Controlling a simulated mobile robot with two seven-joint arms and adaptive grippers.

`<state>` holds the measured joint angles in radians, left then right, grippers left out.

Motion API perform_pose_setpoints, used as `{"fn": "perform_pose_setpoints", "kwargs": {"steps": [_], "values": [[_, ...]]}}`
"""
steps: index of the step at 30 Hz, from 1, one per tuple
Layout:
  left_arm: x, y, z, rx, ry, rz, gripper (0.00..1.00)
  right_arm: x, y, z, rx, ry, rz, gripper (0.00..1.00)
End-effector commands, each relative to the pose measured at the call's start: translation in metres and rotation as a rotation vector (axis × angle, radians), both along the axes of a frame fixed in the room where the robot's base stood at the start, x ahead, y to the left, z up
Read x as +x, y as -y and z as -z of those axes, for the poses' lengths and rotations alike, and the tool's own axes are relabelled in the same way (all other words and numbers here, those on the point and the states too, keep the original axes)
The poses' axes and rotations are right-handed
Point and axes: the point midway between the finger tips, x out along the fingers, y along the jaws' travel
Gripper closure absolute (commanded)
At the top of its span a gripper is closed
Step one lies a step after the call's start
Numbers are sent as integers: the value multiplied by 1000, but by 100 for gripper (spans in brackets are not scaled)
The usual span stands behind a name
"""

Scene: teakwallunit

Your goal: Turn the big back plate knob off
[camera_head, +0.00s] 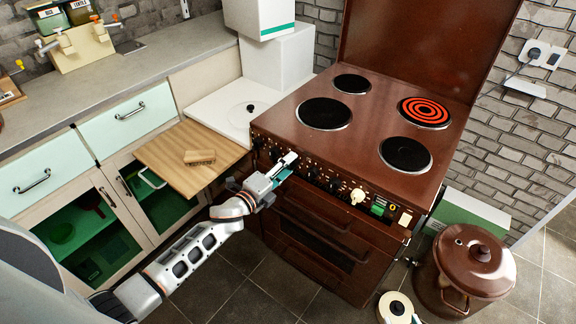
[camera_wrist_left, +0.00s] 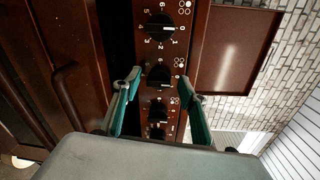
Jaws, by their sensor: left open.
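The brown stove (camera_head: 345,160) has several round plates on top. The back right plate (camera_head: 424,111) glows red and looks larger than the dark back left plate (camera_head: 352,84). A row of black knobs runs along the stove's front panel. My left gripper (camera_head: 286,169) is at the left part of this panel, open and empty. In the left wrist view, one black knob (camera_wrist_left: 159,75) appears between its teal fingertips (camera_wrist_left: 160,82). I cannot tell whether they touch it. Another knob (camera_wrist_left: 160,28) with numbers around it shows beyond. My right gripper is out of view.
A wooden pull-out board (camera_head: 165,155) with a small wooden block (camera_head: 199,157) sticks out left of the stove. A brown lidded pot (camera_head: 465,270) stands on the floor at the right. The oven door handle (camera_head: 310,218) is below the knobs.

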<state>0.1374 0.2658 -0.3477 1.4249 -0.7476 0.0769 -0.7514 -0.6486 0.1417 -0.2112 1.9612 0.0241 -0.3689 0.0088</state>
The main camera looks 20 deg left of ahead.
Motion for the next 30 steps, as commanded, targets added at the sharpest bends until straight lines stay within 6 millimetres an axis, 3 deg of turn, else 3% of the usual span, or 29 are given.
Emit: {"fn": "perform_pose_setpoints", "kwargs": {"steps": [15, 21, 30], "values": [[-89, -32, -6, -1, -1, 1, 58, 0, -1, -1, 4, 1, 1, 60], [-104, -38, -8, -1, -1, 1, 58, 0, -1, -1, 4, 1, 1, 60], [-107, -39, -9, 0, 1, 1, 58, 0, -2, -1, 4, 1, 1, 60]]}}
